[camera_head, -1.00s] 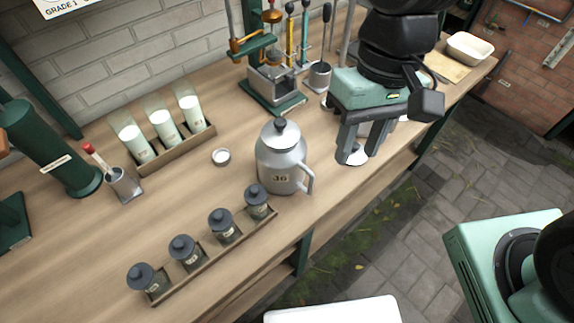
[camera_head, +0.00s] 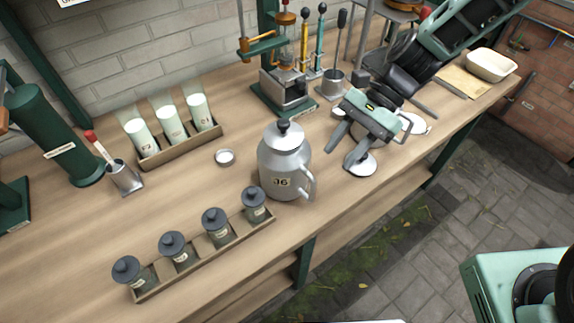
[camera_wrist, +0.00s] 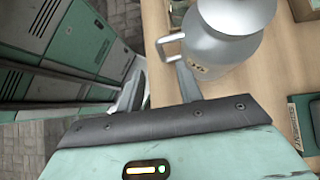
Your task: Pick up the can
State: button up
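The can (camera_head: 283,160) is a grey metal milk can with a dark knob on its lid, a number label and a side handle. It stands upright on the wooden bench (camera_head: 205,190). My gripper (camera_head: 341,153) is open and empty to the right of the can, its fingers pointing toward the can's handle side. In the wrist view the can (camera_wrist: 228,45) is at the top, its handle reaching left, just ahead of the gap between my fingers (camera_wrist: 158,88). I see no contact.
A rack (camera_head: 205,256) of small dark-lidded jars stands front left of the can. A small round lid (camera_head: 225,157) lies to its left. A green-based press (camera_head: 285,100) stands behind. Round metal discs (camera_head: 360,164) lie by my gripper. The bench's front edge is close.

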aim_at(311, 199)
jog(key=p+x, duration=0.2)
jog(key=x, duration=0.8)
jog(key=shift+a, duration=0.1)
grip_shut()
dwell(1.2)
